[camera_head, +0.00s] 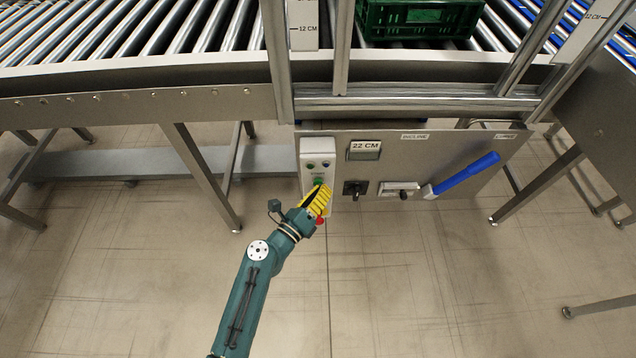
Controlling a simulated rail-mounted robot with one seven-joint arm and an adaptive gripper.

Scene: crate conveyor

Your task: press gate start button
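A pale control box (318,146) is mounted at the left end of the grey panel under the conveyor. It carries small indicator lights near its top and a green button (318,181) below them. A red button (320,221) shows lower down, beside my gripper. My gripper (322,190) has yellow fingers and is at the box, with its tips right by the green button. I cannot tell whether the tips touch the button. The fingers appear close together, but their gap is not clear from here. The lower part of the box is partly hidden by the gripper.
The grey panel (450,145) also holds a "22 CM" display (365,151), a black knob (355,188), a small white-fronted fitting (400,190) and a blue-handled lever (465,174). A green crate (420,18) stands on the roller conveyor (120,30) above. Metal posts and legs surround the panel.

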